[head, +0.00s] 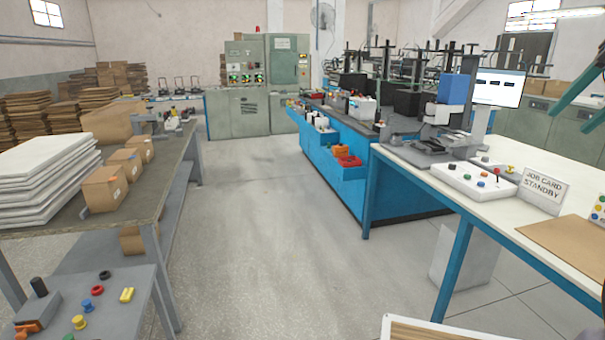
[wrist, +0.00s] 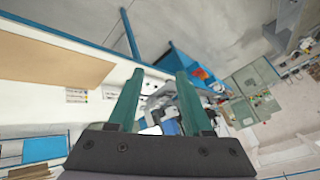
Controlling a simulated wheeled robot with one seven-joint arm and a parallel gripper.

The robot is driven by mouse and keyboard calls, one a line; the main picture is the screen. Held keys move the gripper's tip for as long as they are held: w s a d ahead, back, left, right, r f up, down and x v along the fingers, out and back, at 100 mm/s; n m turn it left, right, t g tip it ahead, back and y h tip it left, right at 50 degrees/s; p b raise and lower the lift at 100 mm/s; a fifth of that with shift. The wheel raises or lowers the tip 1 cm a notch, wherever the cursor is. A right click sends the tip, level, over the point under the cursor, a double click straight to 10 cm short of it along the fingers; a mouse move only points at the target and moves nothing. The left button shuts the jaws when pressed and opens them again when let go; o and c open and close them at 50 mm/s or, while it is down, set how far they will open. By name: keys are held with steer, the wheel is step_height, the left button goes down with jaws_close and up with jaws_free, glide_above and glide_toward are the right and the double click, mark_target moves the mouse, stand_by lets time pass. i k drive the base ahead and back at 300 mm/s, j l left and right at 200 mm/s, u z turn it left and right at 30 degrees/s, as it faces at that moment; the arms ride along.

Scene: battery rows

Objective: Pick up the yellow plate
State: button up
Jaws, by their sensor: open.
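A small yellow block-like piece (head: 127,295), the flattest yellow thing I see, lies on the low grey table at the lower left in the head view. I cannot tell for sure that it is the plate. A yellow knob-shaped piece (head: 79,321) lies near it. My gripper (wrist: 160,72) is open, with two green fingers apart and nothing between them in the wrist view. In the head view its fingers (head: 567,124) show at the upper right, above the white table and far from the yellow pieces. The wrist view does not show the yellow pieces.
On the low grey table (head: 115,318) are blue, red and black pieces and a grey block with an orange part. A workbench (head: 180,160) with boxes and white slabs stands behind it. The white table (head: 400,152) is at right. Open floor (head: 270,240) lies between.

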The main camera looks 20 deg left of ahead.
mark_target(127, 296)
steer(key=i+j+u, duration=0.15)
steer(key=u, duration=0.2)
steer(key=i+j+u, duration=0.1)
steer(key=i+u, duration=0.45)
steer(key=u, duration=0.2)
steer(key=i+j+u, duration=0.15)
steer(key=i+j, duration=0.4)
steer(key=i, duration=0.15)
